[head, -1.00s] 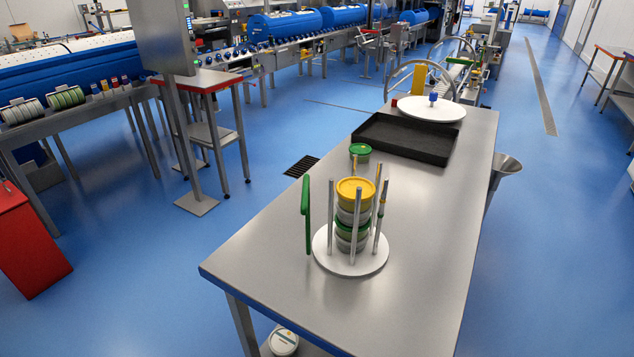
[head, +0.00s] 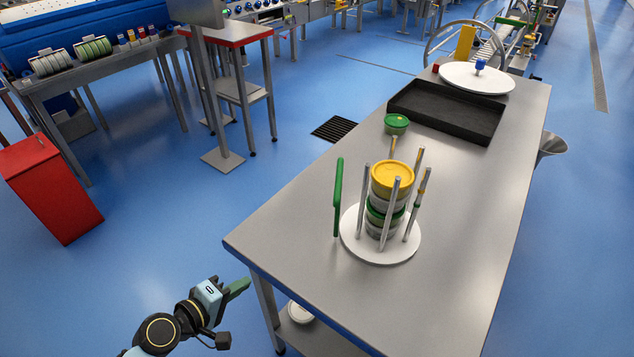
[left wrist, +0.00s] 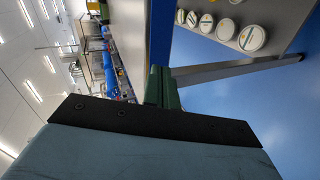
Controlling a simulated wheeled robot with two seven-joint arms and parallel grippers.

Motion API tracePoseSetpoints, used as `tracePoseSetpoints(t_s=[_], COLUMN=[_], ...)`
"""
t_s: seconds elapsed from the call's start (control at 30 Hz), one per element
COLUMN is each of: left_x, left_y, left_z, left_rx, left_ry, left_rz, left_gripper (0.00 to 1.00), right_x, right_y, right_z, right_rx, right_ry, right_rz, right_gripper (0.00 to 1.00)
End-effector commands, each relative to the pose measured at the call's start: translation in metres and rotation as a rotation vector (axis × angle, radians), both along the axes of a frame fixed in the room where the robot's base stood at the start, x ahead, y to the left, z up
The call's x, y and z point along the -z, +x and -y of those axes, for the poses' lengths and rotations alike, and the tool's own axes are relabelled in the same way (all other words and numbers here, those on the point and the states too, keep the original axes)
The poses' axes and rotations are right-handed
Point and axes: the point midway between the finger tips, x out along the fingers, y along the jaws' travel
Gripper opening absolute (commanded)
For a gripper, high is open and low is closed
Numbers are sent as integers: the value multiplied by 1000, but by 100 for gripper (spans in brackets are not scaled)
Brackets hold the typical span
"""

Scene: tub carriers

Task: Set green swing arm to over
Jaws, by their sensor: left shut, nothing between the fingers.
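The green swing arm (head: 338,197) stands upright at the left side of the tub carrier, apart from the tub stack. The carrier has a round white base (head: 364,249) with several grey posts around a stack of tubs. The top tub has a yellow lid (head: 392,175), and a green-lidded tub (head: 377,216) is lower down. My left gripper (head: 240,287) is shut and empty, left of the table's near corner and well short of the swing arm. Its green fingers (left wrist: 162,88) show pressed together in the left wrist view. My right gripper is not in view.
The steel table (head: 320,285) is bare in front of the carrier. Behind it are a green-lidded tub (head: 396,124), a black tray (head: 447,110) and a white turntable (head: 455,76). Several white tubs (left wrist: 252,38) sit on the shelf below. A red cabinet (head: 50,190) stands left.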

Motion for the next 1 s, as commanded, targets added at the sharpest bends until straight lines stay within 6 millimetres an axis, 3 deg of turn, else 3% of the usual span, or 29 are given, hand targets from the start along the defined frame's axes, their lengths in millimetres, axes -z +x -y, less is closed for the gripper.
tracePoseSetpoints(t_s=[0.03, 0.1, 0.2, 0.3, 0.4, 0.57, 1.0], left_x=[-49, -106, -170, -209, -229, -237, -245], left_y=[8, 11, 4, -4, -9, -1, 53], left_z=[10, 22, 36, 45, 50, 62, 132], left_rx=[21, 61, 126, 179, 208, 215, 214], left_ry=[-99, -233, -377, -468, -512, -528, -525], left_rz=[52, 103, 154, 182, 195, 198, 196], left_gripper=[0, 0, 0, 0, 0, 0, 0], right_x=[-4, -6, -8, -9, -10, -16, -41], right_y=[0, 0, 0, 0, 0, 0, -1], right_z=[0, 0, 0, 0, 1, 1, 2], right_rx=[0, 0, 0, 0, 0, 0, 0], right_ry=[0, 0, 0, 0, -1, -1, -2], right_rz=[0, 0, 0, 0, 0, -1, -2], right_gripper=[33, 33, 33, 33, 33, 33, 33])
